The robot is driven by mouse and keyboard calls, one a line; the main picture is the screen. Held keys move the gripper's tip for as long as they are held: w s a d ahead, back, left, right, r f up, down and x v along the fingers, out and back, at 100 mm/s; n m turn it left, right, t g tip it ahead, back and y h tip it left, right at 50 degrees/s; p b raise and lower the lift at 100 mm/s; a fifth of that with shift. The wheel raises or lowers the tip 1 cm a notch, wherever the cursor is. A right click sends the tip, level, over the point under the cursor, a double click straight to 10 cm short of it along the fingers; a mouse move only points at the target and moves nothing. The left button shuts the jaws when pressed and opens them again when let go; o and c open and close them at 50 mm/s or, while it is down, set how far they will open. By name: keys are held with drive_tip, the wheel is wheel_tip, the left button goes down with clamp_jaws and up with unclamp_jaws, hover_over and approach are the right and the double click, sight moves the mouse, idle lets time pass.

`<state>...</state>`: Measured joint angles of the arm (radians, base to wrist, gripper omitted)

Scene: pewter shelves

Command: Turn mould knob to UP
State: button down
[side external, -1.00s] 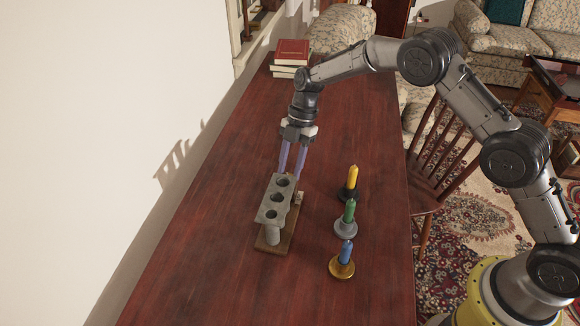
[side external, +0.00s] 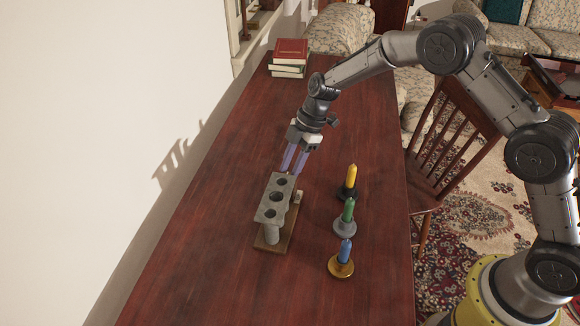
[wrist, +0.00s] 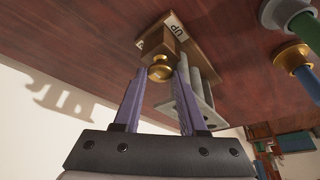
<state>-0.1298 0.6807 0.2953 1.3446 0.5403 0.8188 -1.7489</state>
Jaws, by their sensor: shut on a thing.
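The grey mould (side external: 264,213), a plate with three round holes on grey posts, stands on a wooden base (side external: 286,241) on the table. In the wrist view a brass knob (wrist: 159,68) sits at the end of the wooden base (wrist: 196,45), below a white label reading UP (wrist: 177,28). My gripper (side external: 293,172) reaches down at a tilt to the far end of the mould. Its purple fingers (wrist: 161,73) are shut on the knob, one on each side. The side view hides the knob, and I cannot tell which way it points.
Yellow (side external: 351,178), green (side external: 348,211) and blue (side external: 346,253) candles stand in holders right of the mould. Stacked books (side external: 290,57) lie at the table's far end. A wall runs along the left. The near part of the table (side external: 230,295) is clear.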

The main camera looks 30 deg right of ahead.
drive_tip(key=shift+m, duration=0.3)
drive_tip(key=shift+r, duration=0.1)
drive_tip(key=shift+c, duration=2.3)
unclamp_jaws()
drive_tip(key=n, duration=0.2)
drive_tip(key=n+g, duration=0.1)
drive_tip(key=n, duration=0.1)
drive_tip(key=n+g, duration=0.1)
drive_tip(key=n, duration=0.1)
drive_tip(key=shift+w+a, duration=0.1)
drive_tip(key=shift+w, duration=0.2)
drive_tip(key=a+v, duration=0.1)
drive_tip(key=v, duration=1.3)
drive_tip(key=s+d+r+t, duration=0.1)
drive_tip(key=s+r, duration=0.1)
drive_tip(key=r, duration=0.6)
drive_tip(key=s+r+t+h, duration=0.1)
drive_tip(key=s+r, duration=0.1)
drive_tip(key=r, duration=0.7)
drive_tip(key=shift+s+d+r+n+t, duration=0.25)
drive_tip(key=shift+d+n+t, duration=0.05)
drive_tip(key=shift+d+n, duration=0.1)
